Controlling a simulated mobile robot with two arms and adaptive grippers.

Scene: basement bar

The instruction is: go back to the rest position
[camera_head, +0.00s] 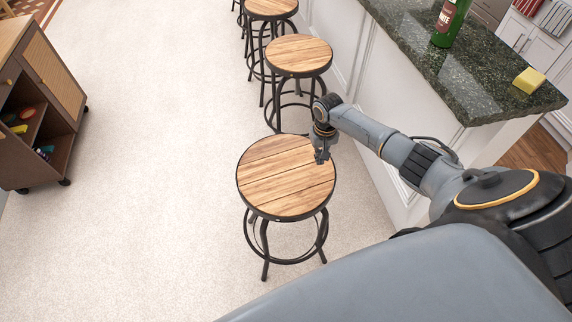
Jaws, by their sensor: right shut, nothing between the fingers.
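My right gripper (322,156) hangs at the end of my right arm, which comes in from the right. It is shut and empty, over the right edge of the nearest round wooden stool (280,185). I cannot tell how high above the seat it is. My left arm and left gripper are not in view.
More stools (299,55) stand in a row along the bar counter (480,85). A green bottle (450,22) and a yellow sponge (529,80) are on the counter. A wooden cabinet (52,75) stands at the left. The pale floor between is clear.

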